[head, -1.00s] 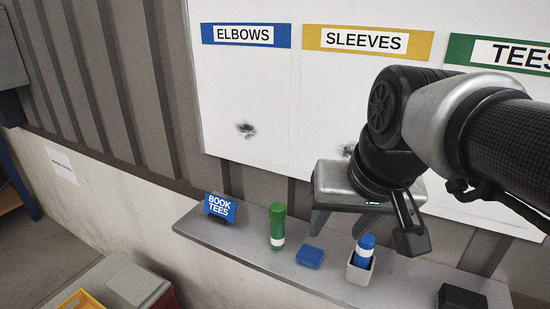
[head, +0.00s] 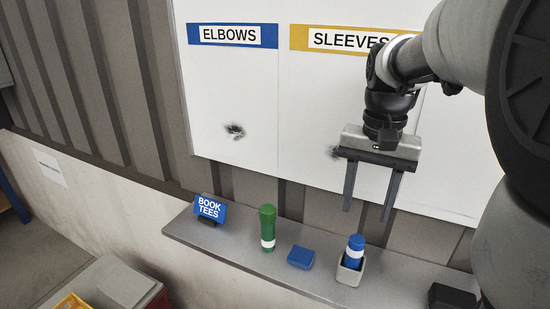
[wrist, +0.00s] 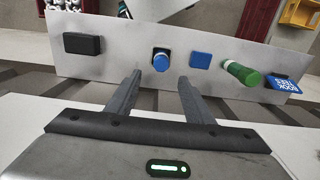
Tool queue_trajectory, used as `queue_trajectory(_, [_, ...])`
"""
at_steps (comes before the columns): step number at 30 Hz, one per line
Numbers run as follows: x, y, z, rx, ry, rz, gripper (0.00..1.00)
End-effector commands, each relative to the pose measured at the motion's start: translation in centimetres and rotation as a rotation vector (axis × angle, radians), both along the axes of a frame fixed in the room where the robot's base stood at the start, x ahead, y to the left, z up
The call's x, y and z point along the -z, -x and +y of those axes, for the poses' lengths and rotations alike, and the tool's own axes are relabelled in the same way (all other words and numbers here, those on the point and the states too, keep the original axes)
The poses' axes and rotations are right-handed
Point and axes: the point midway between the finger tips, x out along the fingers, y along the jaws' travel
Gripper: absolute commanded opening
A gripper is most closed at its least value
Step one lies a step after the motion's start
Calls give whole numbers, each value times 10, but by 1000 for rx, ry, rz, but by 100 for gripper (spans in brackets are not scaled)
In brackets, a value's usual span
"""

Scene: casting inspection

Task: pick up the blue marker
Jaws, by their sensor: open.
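The blue marker (head: 355,251) stands upright in a small light-grey holder (head: 350,274) on the grey shelf (head: 320,284). It has a white band low on its visible part, and its lower end is hidden in the holder. My gripper (head: 369,205) is open and empty, fingers pointing down, above and a little behind the marker in the head view. In the wrist view the marker's blue top (wrist: 160,62) shows beyond the gap between my open fingers (wrist: 158,80), apart from them.
A green marker (head: 267,229) stands on the shelf to the left. A blue block (head: 301,257) lies between the two markers. A blue "BOOK TEES" sign (head: 210,208) stands at the left end, and a black block (head: 452,297) sits at the right. A labelled whiteboard (head: 260,100) rises behind.

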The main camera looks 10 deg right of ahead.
Motion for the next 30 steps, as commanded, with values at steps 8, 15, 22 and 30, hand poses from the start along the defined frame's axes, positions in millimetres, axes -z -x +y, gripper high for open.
queue_trajectory(8, [59, 1, 0, 0, -2, 2, 48])
queue_trajectory(15, [77, 0, 1, -1, -1, -1, 48])
queue_trajectory(22, [108, 5, 5, -1, -2, 2, 48])
queue_trajectory(30, [128, 4, 5, -1, 0, -1, 48])
